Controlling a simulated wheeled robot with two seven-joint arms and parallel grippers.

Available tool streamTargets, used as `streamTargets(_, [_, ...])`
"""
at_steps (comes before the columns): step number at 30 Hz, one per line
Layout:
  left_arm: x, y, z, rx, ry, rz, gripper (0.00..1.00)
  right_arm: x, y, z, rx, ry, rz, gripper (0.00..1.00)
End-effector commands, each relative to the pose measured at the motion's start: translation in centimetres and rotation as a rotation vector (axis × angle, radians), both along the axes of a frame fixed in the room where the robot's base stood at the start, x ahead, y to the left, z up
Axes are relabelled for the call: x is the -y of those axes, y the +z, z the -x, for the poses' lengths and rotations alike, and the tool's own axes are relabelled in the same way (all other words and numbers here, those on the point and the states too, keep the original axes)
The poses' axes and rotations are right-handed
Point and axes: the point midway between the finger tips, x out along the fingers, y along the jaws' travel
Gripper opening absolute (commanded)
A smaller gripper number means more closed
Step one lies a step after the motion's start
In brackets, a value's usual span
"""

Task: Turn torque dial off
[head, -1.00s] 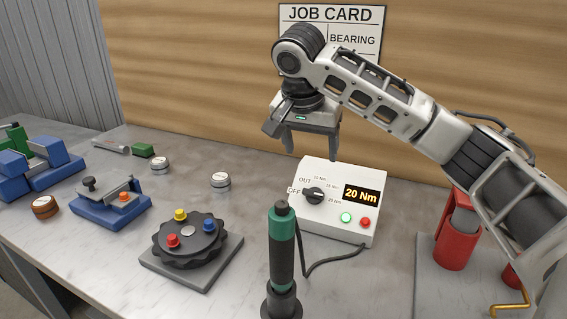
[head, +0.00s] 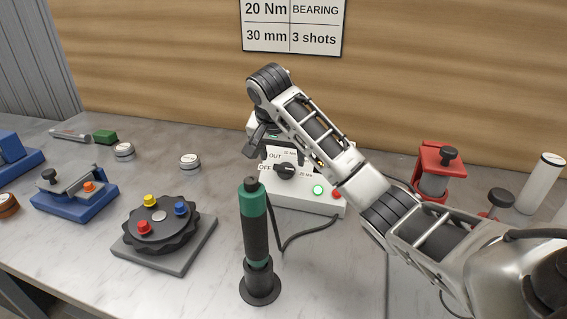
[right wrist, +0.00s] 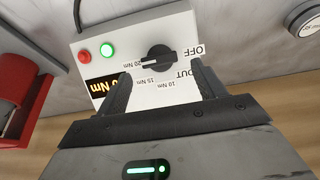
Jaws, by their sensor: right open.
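The torque controller is a white box (head: 307,201) on the bench with a black dial (head: 285,171), marked OFF, OUT and Nm settings. In the right wrist view the dial (right wrist: 158,58) has its white pointer line at the 20 Nm mark. The display (right wrist: 103,88) there is partly covered by a finger. My right gripper (head: 282,154) is open above and behind the dial. In the right wrist view its fingers (right wrist: 160,66) stand either side of the dial, apart from it as far as I can tell. My left gripper is not in view.
A green and black screwdriver (head: 255,235) stands upright in front of the box, its cable running to the right. A black fixture with coloured knobs (head: 160,228) sits at left. Bare bench lies between the fixture and the screwdriver.

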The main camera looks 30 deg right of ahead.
Motion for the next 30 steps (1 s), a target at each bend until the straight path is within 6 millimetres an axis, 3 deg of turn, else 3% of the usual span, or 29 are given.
streamTargets(1, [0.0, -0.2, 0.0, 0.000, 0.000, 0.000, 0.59, 0.1, -1.1, -0.1, -0.007, -0.001, -0.006, 0.69])
streamTargets(7, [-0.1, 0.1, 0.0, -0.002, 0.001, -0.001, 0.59, 1.0, -2.9, -0.7, -0.005, -0.002, 0.003, 0.69])
streamTargets(18, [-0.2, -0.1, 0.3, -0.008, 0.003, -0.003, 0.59, 1.2, -3.5, -0.9, -0.003, -0.002, 0.002, 0.69])
streamTargets(19, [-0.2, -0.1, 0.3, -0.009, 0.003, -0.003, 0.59, 1.2, -3.5, -0.9, -0.003, -0.002, 0.002, 0.66])
streamTargets(24, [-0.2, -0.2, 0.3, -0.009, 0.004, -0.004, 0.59, 1.1, -3.5, -0.9, -0.002, -0.002, 0.003, 0.24])
streamTargets(30, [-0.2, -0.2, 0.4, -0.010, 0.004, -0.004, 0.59, 1.1, -3.4, -0.9, -0.005, 0.002, 0.006, 0.24])
